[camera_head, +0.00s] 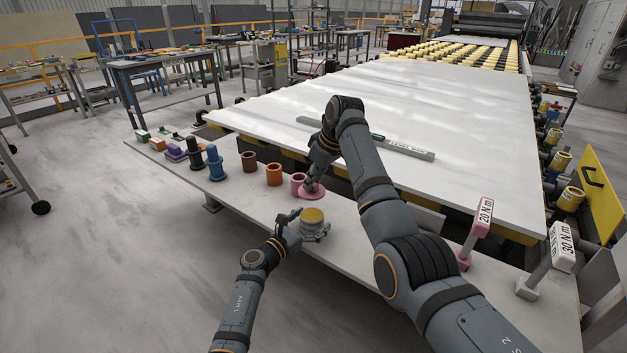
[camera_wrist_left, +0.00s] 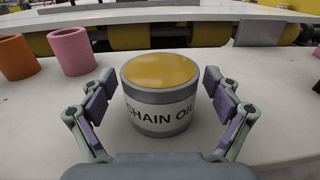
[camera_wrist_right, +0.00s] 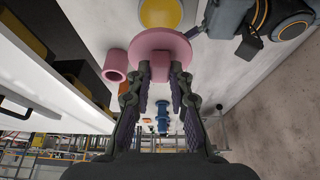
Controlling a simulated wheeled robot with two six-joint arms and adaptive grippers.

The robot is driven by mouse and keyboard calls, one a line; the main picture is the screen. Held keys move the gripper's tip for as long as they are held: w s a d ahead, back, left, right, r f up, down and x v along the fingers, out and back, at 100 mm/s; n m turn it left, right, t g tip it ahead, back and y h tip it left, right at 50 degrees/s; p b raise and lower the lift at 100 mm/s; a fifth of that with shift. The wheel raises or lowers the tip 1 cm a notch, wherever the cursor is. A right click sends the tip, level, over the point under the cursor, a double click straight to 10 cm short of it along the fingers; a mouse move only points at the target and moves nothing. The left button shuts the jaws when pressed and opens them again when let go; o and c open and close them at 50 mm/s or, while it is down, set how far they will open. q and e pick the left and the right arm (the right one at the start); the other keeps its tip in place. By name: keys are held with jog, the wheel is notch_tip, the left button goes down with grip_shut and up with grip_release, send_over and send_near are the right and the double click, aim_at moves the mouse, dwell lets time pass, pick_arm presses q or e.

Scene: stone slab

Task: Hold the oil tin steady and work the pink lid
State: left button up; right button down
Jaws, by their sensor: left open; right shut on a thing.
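The oil tin (camera_head: 313,222) stands upright on the grey shelf, showing its yellow top. In the left wrist view the tin (camera_wrist_left: 158,95) reads "CHAIN OIL". My left gripper (camera_head: 305,226) is open around it, with a finger on each side and gaps to the tin in its wrist view (camera_wrist_left: 158,100). The pink lid (camera_head: 313,193) is a disc with a block-like handle (camera_wrist_right: 158,72). My right gripper (camera_head: 314,182) is shut on that handle. In the right wrist view the lid (camera_wrist_right: 160,45) is at the fingertips (camera_wrist_right: 160,80), apart from the yellow tin top (camera_wrist_right: 160,12).
A pink cup (camera_head: 298,184), an orange cup (camera_head: 274,174) and a brown cup (camera_head: 249,161) stand in a row left of the lid. Blue pieces (camera_head: 214,163) stand farther left. A pink-based 20 N m sign (camera_head: 484,218) stands at right. The white slab (camera_head: 420,115) lies behind.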

pick_arm(q)
jog(key=v, duration=1.2)
